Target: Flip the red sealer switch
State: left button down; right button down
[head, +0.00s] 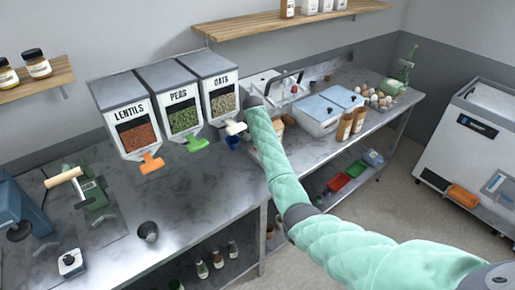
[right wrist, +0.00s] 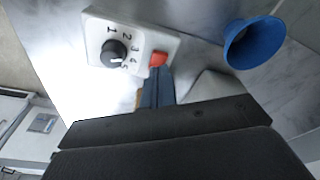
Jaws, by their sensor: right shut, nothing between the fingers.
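The red sealer switch (right wrist: 158,59) is on a white control panel (right wrist: 92,35) in the right wrist view, beside a black dial (right wrist: 114,53) with numbers around it. My right gripper (right wrist: 157,72) is shut and empty. Its blue-grey fingertips are right at the switch's lower edge and overlap it in the picture; I cannot tell whether they press it. In the head view my right arm reaches to the back counter, and its hand and the switch are hidden behind the arm. My left gripper is not in view.
A blue cup-like piece (right wrist: 252,43) is close to the right of the panel. In the head view, lentil, pea and oat dispensers (head: 183,108) stand left of my right arm. A lidded white container (head: 318,112) and brown jars (head: 345,126) stand to its right.

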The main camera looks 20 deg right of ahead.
jog(key=shift+f, duration=1)
dwell(0.8)
jog(key=shift+r+p, duration=0.45)
jog(key=shift+r, duration=3.05)
